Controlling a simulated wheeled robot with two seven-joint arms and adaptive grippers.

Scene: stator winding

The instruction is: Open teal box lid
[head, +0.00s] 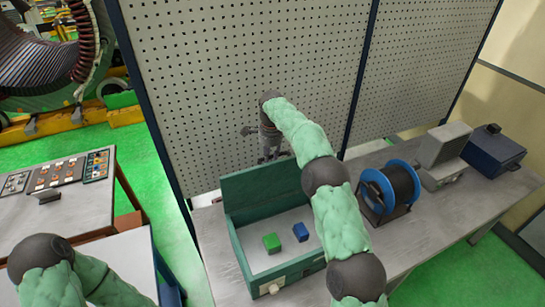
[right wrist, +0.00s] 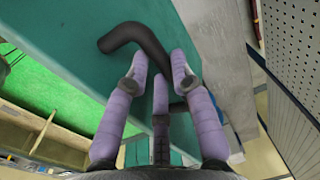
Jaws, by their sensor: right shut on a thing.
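The teal box (head: 285,272) stands on the workbench with its lid (head: 262,188) raised, standing up at the back and leaning toward the pegboard. A green block (head: 271,242) and a blue block (head: 300,231) lie inside on the pale floor. My right gripper (head: 270,155) is above the lid's top edge. In the right wrist view its purple fingers (right wrist: 160,72) are shut on the dark bent handle (right wrist: 124,36) of the teal lid. My left arm shows only in part at the lower left, and its gripper is out of view.
A blue wire spool (head: 390,190) stands right of the box, with a grey machine (head: 445,146) and a dark blue box (head: 494,148) beyond. The perforated panel (head: 215,80) rises close behind the lid. A second table (head: 80,215) stands at the left.

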